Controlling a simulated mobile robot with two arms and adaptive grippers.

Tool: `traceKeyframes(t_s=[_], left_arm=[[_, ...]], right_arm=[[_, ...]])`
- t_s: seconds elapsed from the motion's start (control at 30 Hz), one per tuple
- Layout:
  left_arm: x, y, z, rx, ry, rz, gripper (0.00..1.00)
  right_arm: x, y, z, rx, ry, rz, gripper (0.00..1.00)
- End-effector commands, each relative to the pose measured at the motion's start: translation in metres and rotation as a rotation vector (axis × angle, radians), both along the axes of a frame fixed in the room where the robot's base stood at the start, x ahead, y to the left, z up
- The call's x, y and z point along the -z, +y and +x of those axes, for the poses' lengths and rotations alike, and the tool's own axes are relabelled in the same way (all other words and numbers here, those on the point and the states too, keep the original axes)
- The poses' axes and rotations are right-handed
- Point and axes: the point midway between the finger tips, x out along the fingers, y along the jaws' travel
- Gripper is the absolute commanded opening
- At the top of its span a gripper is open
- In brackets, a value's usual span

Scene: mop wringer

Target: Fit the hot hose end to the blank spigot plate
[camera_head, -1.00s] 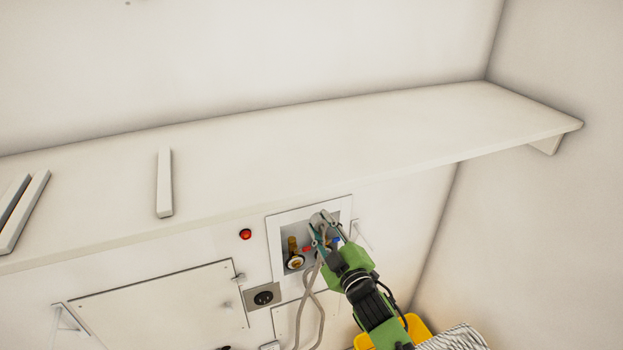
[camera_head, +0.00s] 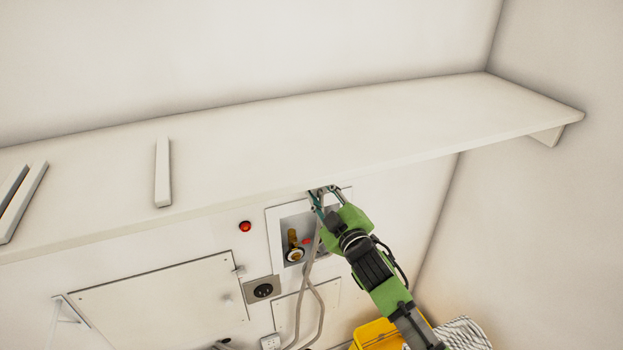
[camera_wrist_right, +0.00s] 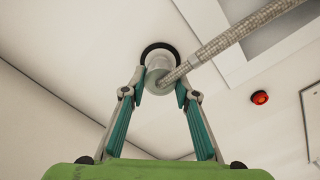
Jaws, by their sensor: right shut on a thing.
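My right gripper (camera_head: 325,197) is just below the shelf's front edge, in front of the top of the recessed wall box (camera_head: 274,238). In the right wrist view, its teal fingers (camera_wrist_right: 160,88) are shut on a grey, round hose end (camera_wrist_right: 158,72) with a dark ring. The braided hose (camera_wrist_right: 235,35) leads off to the upper right there. In the head view the hose (camera_head: 300,290) hangs down in a loop below the gripper, and its end is mostly hidden. I cannot pick out the blank spigot plate with certainty. My left gripper is not in view.
A brass valve (camera_head: 293,242) and a red mark (camera_head: 307,241) show in the box; my arm covers its right side. The long shelf (camera_head: 400,120) overhangs close above the gripper. A black socket (camera_head: 262,290) and red light (camera_head: 245,226) are left; a yellow bucket (camera_head: 375,334) stands below.

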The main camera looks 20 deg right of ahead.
Motion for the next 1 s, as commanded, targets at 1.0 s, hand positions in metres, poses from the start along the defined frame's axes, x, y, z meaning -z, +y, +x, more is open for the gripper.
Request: traceKeyframes(t_s=[1.0], left_arm=[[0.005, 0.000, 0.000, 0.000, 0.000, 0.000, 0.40]], right_arm=[[0.000, 0.001, 0.018, 0.000, -0.001, 0.000, 0.07]])
